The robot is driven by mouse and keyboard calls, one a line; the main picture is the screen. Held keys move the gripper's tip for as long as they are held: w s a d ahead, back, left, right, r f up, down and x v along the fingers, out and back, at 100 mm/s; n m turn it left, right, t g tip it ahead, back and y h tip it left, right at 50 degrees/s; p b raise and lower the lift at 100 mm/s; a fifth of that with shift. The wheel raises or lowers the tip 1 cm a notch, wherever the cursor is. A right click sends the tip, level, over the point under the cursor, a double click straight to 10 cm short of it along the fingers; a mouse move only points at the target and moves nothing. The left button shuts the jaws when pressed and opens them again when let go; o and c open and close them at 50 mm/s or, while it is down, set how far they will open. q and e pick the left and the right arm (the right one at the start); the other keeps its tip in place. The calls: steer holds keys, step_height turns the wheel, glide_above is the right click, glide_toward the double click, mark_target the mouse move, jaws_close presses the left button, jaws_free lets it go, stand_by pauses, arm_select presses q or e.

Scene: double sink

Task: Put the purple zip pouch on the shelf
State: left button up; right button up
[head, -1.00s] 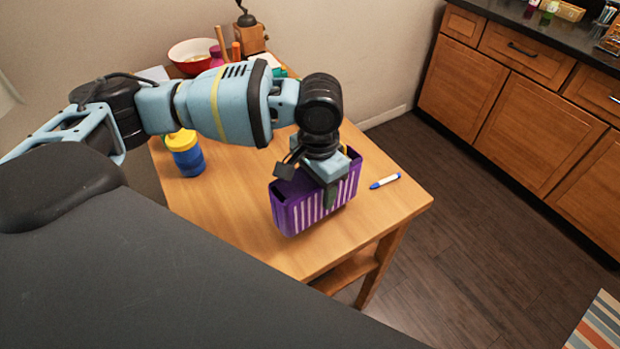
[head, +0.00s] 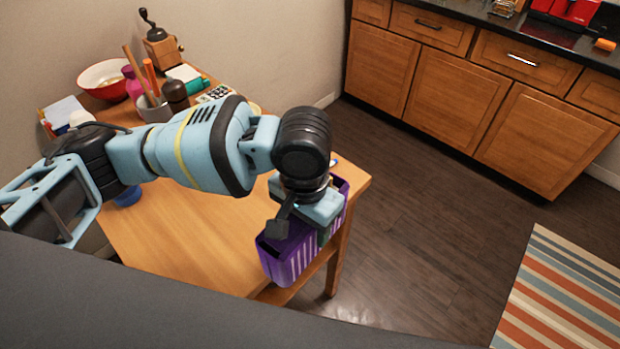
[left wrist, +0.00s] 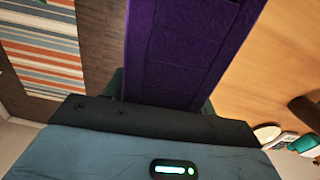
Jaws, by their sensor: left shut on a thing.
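The purple zip pouch (head: 290,258), with pale stripes on its side, hangs from my left gripper (head: 322,232) at the front right edge of the wooden table. The gripper is shut on the pouch, and my wrist hides part of its top. In the left wrist view the pouch (left wrist: 180,45) fills the top middle, between floor on the left and tabletop on the right. A lower wooden board (head: 288,292) shows partly under the table; I cannot tell whether it is the shelf meant. My right gripper is not in view.
The table (head: 190,238) is clear at its front. A red bowl (head: 103,82), a utensil holder (head: 152,110), a pepper mill (head: 175,95) and a coffee grinder (head: 160,45) crowd its back. Wooden cabinets (head: 450,95), open dark floor and a striped rug (head: 560,290) lie right.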

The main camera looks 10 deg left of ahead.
arm_select(q)
steer(key=w+a+r+n, duration=0.1)
steer(key=a+n, duration=0.4)
steer(key=a, duration=0.8)
steer(key=shift+w+a+r, duration=0.15)
steer(key=shift+w, duration=0.05)
stand_by(0.8)
steer(key=a+f+m, duration=0.1)
steer(key=a+m, duration=0.5)
steer(key=a, duration=0.2)
steer(key=shift+w+a, duration=0.15)
steer(key=shift+a, duration=0.05)
